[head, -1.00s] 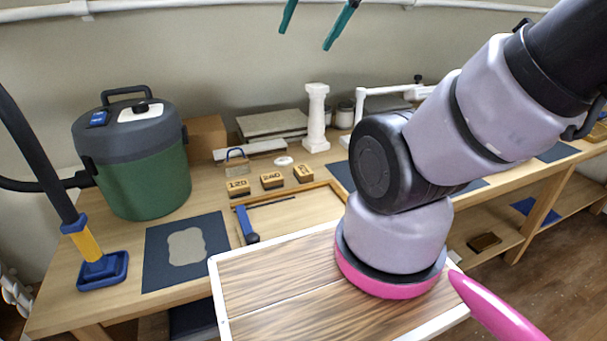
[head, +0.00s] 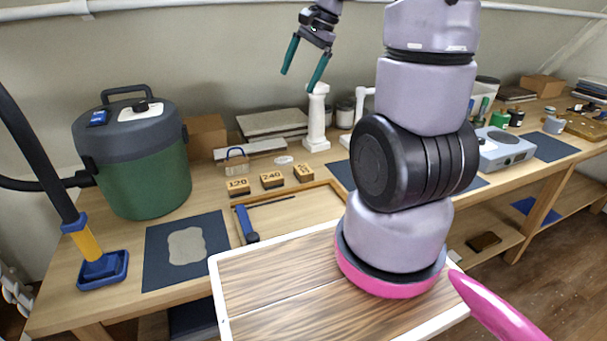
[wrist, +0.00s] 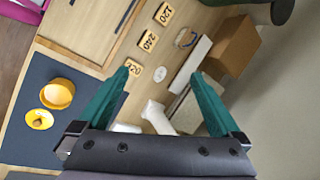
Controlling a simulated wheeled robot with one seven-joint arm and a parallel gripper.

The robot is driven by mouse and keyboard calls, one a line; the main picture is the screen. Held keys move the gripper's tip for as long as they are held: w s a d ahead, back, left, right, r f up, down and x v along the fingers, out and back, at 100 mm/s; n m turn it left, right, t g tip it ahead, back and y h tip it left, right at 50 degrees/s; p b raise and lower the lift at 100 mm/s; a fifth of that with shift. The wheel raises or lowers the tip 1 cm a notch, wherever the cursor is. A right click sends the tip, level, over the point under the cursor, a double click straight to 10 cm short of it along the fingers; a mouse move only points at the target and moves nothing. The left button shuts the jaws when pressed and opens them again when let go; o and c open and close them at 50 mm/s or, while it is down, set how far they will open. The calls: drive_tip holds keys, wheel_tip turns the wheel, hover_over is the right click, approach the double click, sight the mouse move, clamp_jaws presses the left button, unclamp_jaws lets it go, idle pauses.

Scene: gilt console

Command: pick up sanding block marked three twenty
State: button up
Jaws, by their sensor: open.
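The sanding block marked 320 (head: 303,173) stands on the bench, rightmost of three tan blocks in a row. It also shows in the wrist view (wrist: 133,68), close to the tip of the left finger. The 240 block (head: 272,180) and the 120 block (head: 238,187) stand to its left. They also show in the wrist view, the 240 block (wrist: 148,40) and the 120 block (wrist: 164,13). My gripper (head: 302,80) has teal fingers, spread apart and empty, and is high above the bench near the white column. In the wrist view my gripper (wrist: 166,90) is also open.
A white column (head: 316,118) stands right behind the 320 block. A white disc (head: 284,160), a blue-handled item (head: 236,160) and stacked slabs (head: 272,124) lie behind the row. A wooden frame (head: 290,205) is in front. A green vacuum (head: 135,160) stands at left.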

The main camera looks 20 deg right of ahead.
drive_tip(key=w+d+f+m+g, duration=0.1)
drive_tip(key=w+d+f+m, duration=0.15)
drive_tip(key=f, duration=0.35)
drive_tip(key=w+d+f+m+g, duration=0.1)
drive_tip(key=w+d+f, duration=0.15)
drive_tip(key=f, duration=0.25)
drive_tip(key=m, duration=0.3)
approach(304, 169)
drive_tip(key=f, duration=0.2)
drive_tip(key=w, duration=0.1)
drive_tip(key=shift+a+f+g, duration=0.3)
drive_tip(key=shift+a+f, duration=0.1)
drive_tip(key=shift+y, duration=0.3)
drive_tip(key=shift+x, duration=2.9)
drive_tip(key=shift+s, duration=0.15)
drive_tip(key=c, duration=1.3)
wheel_tip(304, 169, up, 10)
drive_tip(key=shift+r, duration=0.1)
